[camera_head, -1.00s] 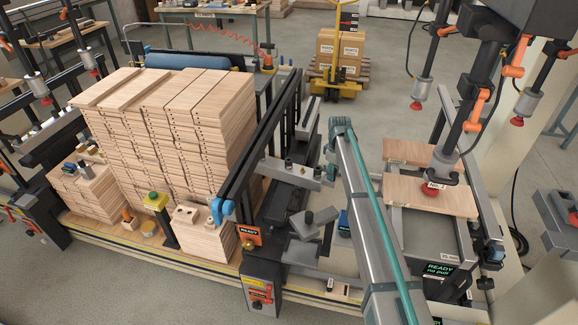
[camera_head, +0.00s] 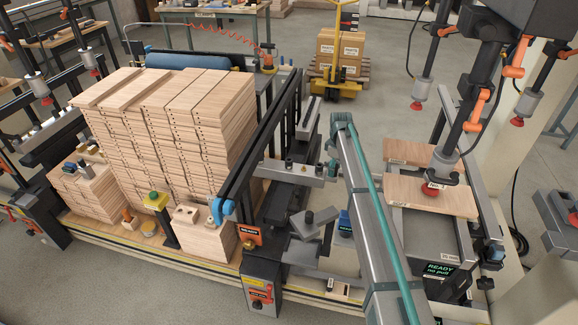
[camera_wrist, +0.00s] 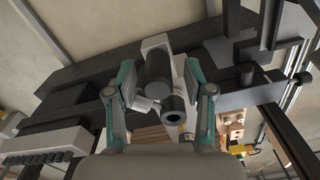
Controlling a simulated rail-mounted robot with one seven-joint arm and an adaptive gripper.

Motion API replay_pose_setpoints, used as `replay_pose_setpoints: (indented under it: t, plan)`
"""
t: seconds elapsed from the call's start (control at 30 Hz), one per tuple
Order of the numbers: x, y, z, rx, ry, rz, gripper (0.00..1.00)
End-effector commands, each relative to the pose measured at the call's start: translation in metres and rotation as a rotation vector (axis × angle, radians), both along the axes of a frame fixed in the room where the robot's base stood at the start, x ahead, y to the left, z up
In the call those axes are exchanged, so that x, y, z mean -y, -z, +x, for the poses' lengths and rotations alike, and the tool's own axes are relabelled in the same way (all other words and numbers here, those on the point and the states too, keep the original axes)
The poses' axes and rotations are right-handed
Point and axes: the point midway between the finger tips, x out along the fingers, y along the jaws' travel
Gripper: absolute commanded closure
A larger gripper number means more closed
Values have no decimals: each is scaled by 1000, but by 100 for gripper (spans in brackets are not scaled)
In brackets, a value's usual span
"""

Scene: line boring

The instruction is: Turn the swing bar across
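A grey metal bar (camera_head: 292,173) with dark upright posts lies across the black machine frame, right of the wood stack, in the head view. It looks like the swing bar, but I cannot tell for sure. In the wrist view my gripper (camera_wrist: 160,82) has its two teal fingers apart. A dark round post (camera_wrist: 158,68) on a pale block and a dark hollow tube (camera_wrist: 173,108) show between them. I cannot tell whether the fingers touch them. In the head view my arm link hides most of my gripper.
A tall stack of drilled wooden boards (camera_head: 165,120) stands left of the black frame (camera_head: 262,145). Two boards (camera_head: 428,192) lie on the right station under a red-tipped clamp. Its screen (camera_head: 443,269) reads READY. A red-labelled control box (camera_head: 261,290) stands at the front.

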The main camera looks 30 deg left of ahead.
Motion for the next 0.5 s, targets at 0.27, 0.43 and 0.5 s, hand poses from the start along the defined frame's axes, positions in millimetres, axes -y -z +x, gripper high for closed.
replay_pose_setpoints:
  t: [0.27, 0.43, 0.5]
  plan:
    - [1, -1, 0, 0, 1, -1, 47]
    - [1, -10, 0, 0, 2, -1, 47]
    - [1, -16, 0, 0, 2, -2, 47]
